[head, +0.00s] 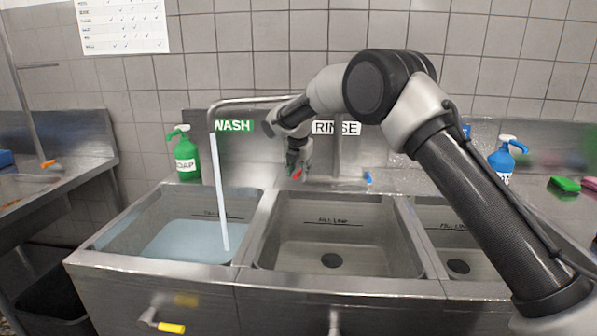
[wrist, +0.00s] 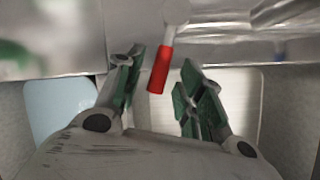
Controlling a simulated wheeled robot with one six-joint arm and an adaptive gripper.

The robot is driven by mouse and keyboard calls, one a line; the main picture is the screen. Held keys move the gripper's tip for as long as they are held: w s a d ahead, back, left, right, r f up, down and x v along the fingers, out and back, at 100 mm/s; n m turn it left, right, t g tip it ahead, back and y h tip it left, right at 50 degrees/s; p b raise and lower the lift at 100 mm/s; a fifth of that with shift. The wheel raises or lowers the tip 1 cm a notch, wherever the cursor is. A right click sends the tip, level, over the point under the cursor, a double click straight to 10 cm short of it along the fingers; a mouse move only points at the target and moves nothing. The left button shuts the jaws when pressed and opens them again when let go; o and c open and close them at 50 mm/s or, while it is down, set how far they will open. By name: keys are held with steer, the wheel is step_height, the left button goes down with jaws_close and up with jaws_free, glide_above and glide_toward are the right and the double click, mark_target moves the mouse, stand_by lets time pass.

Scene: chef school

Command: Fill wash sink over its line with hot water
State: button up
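The wash sink (head: 150,262) is the left basin, below the green WASH sign (head: 234,125). Pale blue water (head: 185,243) lies in it, with its surface below the dark fill line (head: 222,215) on the back wall. A water stream (head: 219,190) falls from the spout (head: 240,104) into this basin. My gripper (head: 297,160) is behind the middle basin at the red tap handle (head: 297,174). In the wrist view, my gripper (wrist: 157,90) is open, and the red handle (wrist: 160,68) lies between its fingers with gaps on both sides.
The middle rinse sink (head: 335,276) and right basin (head: 458,266) show no visible water. A blue tap handle (head: 367,177) is right of the red one. A yellow-tipped lever (head: 172,327) is on the wash sink's front. Green (head: 187,158) and blue (head: 502,160) bottles stand behind the sinks.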

steer(key=shift+c, duration=0.3)
jaws_close()
steer(key=shift+s+d+n+y, duration=0.1)
steer(key=shift+d+n+y, duration=0.3)
steer(key=shift+d+n, duration=0.45)
steer(key=shift+s+d+n+y, duration=0.1)
steer(key=shift+d+n+y, duration=0.3)
steer(key=shift+n, duration=0.75)
steer(key=shift+o, duration=0.3)
jaws_free()
steer(key=v, duration=1.2)
steer(key=shift+w, duration=0.15)
